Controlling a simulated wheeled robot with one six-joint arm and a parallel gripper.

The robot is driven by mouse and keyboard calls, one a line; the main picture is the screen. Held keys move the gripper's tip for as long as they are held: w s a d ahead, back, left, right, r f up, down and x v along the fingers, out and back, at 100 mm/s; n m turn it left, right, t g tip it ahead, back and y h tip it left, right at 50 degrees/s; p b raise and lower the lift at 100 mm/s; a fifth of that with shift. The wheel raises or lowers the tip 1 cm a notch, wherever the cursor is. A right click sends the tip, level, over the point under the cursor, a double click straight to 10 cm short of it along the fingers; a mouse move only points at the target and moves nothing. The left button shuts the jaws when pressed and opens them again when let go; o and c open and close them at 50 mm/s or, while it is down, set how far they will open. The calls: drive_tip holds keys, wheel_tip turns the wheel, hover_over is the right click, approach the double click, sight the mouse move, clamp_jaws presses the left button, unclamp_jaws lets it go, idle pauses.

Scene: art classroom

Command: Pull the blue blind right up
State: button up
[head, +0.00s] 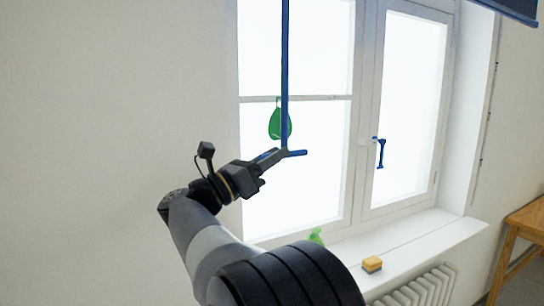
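A dark blue panel (512,8), perhaps part of the blind, shows at the top right corner; most of it is outside the picture. A straight blue pull rod or strap (285,70) hangs from above the picture in front of the left window pane. At its lower end is a short blue crossbar (298,153). My gripper (282,154) is at this crossbar, with its fingers over the middle of it, and appears shut on it. The fingers hide part of the bar. The rod's upper end is out of view.
A green tag-like object (279,122) shows behind the rod. A blue window handle (380,152) is on the right pane. A yellow sponge-like block (372,264) and a small green object (316,237) are on the sill (420,235). A radiator (425,290) and wooden table (525,215) stand right.

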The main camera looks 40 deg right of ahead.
clamp_jaws()
wheel_tip(320, 180, up, 10)
drive_tip(key=shift+f+b, duration=0.1)
drive_tip(key=shift+b, duration=0.35)
drive_tip(key=shift+r, duration=0.3)
drive_tip(key=shift+s+a, duration=0.1)
drive_tip(key=shift+c, duration=0.6)
unclamp_jaws()
drive_tip(key=o, duration=0.3)
drive_tip(key=shift+f, duration=0.1)
drive_tip(key=shift+o, duration=0.2)
